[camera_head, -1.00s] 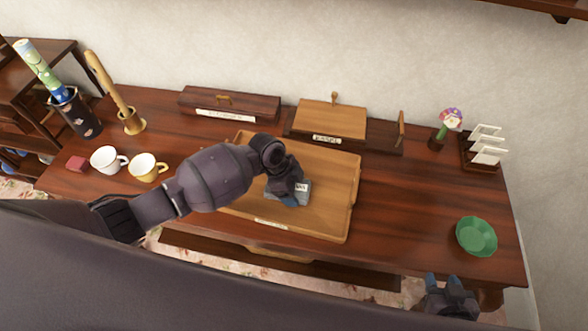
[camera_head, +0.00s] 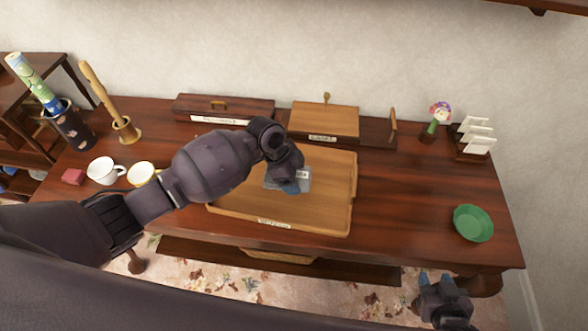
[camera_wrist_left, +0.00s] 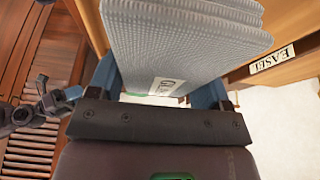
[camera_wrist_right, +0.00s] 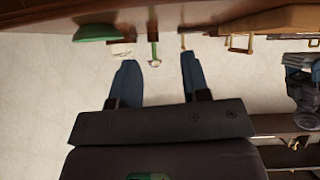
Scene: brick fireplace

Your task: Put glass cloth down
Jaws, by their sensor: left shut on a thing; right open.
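The glass cloth (camera_wrist_left: 185,45) is a folded grey-blue textured cloth with a white label. My left gripper (camera_wrist_left: 165,85) is shut on it, with a blue finger at each side in the left wrist view. In the head view the cloth (camera_head: 272,181) shows partly behind my left gripper (camera_head: 290,184), over the wooden tray (camera_head: 305,215). I cannot tell whether the cloth touches the tray. My right gripper (camera_head: 437,284) is open and empty in front of the table's right front edge. Its spread fingers show in the right wrist view (camera_wrist_right: 155,85).

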